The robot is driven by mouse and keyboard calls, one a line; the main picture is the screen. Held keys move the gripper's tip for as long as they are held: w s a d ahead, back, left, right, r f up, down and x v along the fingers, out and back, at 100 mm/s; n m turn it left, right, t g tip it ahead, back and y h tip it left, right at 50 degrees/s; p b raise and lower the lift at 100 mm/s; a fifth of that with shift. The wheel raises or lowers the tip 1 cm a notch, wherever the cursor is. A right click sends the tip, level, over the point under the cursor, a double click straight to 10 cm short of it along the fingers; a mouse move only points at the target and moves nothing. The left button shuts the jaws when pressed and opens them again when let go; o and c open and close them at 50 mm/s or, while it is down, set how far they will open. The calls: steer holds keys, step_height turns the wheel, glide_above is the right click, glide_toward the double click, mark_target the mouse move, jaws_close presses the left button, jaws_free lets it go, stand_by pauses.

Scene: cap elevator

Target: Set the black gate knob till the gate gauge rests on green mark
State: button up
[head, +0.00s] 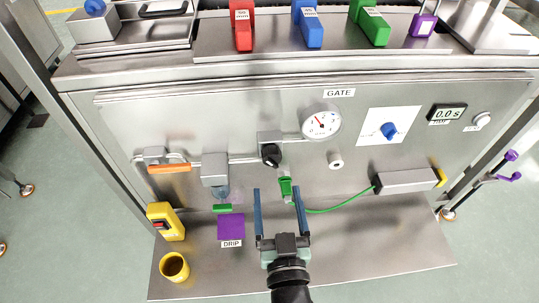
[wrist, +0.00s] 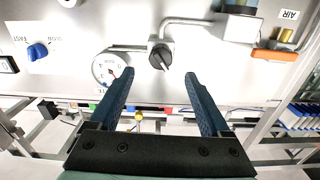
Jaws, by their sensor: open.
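The black gate knob (head: 270,154) sits on the steel panel under the GATE label, on a pipe fitting. It also shows in the wrist view (wrist: 160,57), with a light pointer line on its face. The white round gate gauge (head: 321,123) is to the knob's right in the head view; it shows in the wrist view (wrist: 111,69). Its red needle points up and left in the head view. I cannot make out a green mark on the dial. My gripper (head: 277,189) is open and empty, its blue fingers in front of the panel, apart from the knob.
A green connector (head: 286,189) with a green cable hangs just below the knob, near my fingers. A steel block (head: 214,169) and an orange lever (head: 169,169) are at left. A blue dial (head: 388,130) and grey box (head: 405,181) are at right. A yellow cup (head: 174,267) stands on the shelf.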

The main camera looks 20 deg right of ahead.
mark_target(271, 160)
steer(key=x, duration=1)
steer(key=shift+a, duration=0.1)
jaws_close()
steer(key=shift+m, duration=3.1)
